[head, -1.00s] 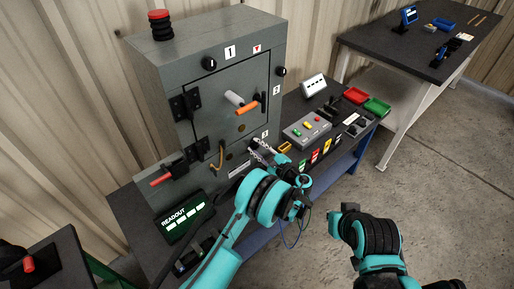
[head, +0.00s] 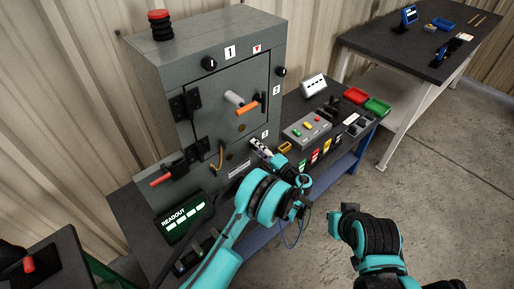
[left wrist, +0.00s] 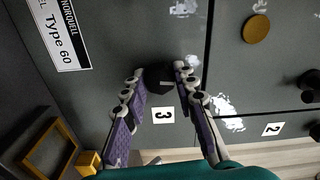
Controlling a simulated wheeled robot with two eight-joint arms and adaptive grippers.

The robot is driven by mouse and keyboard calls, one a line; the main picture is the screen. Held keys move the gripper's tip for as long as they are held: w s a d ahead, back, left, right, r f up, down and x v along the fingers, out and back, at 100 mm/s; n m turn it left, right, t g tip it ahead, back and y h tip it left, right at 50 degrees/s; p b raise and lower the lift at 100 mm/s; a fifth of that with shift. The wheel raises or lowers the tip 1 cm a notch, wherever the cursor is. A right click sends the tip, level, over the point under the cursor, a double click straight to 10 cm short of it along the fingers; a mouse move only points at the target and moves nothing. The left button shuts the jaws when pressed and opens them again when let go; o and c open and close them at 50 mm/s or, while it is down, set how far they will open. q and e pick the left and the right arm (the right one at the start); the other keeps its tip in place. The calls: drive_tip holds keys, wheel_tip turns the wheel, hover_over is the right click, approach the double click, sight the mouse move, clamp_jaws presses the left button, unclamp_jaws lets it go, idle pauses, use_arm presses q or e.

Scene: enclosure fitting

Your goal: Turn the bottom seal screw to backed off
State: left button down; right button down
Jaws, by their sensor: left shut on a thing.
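The bottom seal screw (left wrist: 158,78) is a black round knob with a pale mark, on the grey enclosure's front beside the label 3. In the left wrist view my left gripper (left wrist: 161,82) has a finger on each side of the knob, shut on it. In the head view my left gripper (head: 259,146) is at the lower right of the enclosure (head: 205,140) front and hides the knob. The mark's exact setting is hard to read. My right arm shows at the lower right; no right fingers are visible.
An orange-tipped handle (head: 247,107) sticks out above my left gripper. A grey button box (head: 306,130), a red tray (head: 356,96) and a green tray (head: 377,107) stand to the right on the bench. A readout panel (head: 184,215) is at lower left.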

use_arm(q)
drive_tip(key=shift+n, duration=0.7)
drive_tip(key=c, duration=1.2)
unclamp_jaws()
drive_tip(key=v, duration=1.2)
